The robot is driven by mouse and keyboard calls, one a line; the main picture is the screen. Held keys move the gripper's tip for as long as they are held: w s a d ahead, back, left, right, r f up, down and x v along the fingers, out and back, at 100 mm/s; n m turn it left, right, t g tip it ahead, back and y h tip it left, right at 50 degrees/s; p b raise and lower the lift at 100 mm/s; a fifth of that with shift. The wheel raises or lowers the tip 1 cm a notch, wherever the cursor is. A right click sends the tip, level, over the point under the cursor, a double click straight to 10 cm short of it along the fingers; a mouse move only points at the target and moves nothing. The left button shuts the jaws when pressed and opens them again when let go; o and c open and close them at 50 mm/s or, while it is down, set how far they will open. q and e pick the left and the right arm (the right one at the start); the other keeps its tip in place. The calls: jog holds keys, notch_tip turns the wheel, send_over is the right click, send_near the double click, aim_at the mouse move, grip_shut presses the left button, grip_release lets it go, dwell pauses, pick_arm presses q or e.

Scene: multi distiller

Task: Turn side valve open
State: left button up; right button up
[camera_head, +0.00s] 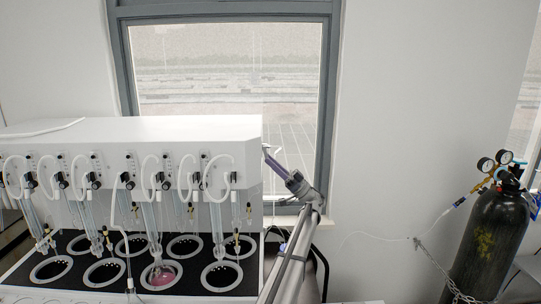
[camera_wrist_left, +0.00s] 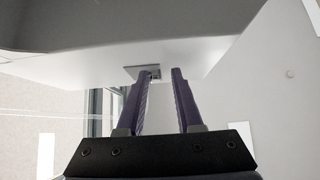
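The white distiller housing (camera_head: 180,130) stands at the left in the head view. My left gripper (camera_head: 270,157) is at its right side, with purple fingers pointing up-left at the side wall. In the left wrist view the gripper (camera_wrist_left: 163,76) is open, its two fingers apart with a clear gap. A small grey metal plate with a dark fitting, seemingly the side valve (camera_wrist_left: 142,70), sits on the pale side wall just beyond the fingertips. The left finger overlaps it partly. I cannot tell whether the fingers touch it. My right gripper is not in view.
Glass tubes and black knobs line the distiller front above a black panel with round heating wells (camera_head: 104,272). One holds a flask with pink liquid (camera_head: 158,277). A window (camera_head: 230,70) is behind. A black gas cylinder (camera_head: 490,245) stands at the right.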

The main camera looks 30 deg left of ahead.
pick_arm(q)
jog(key=shift+s+a+r, duration=0.1)
jog(key=shift+a+r, duration=0.1)
jog(key=shift+c, duration=0.2)
grip_shut()
dwell(1.2)
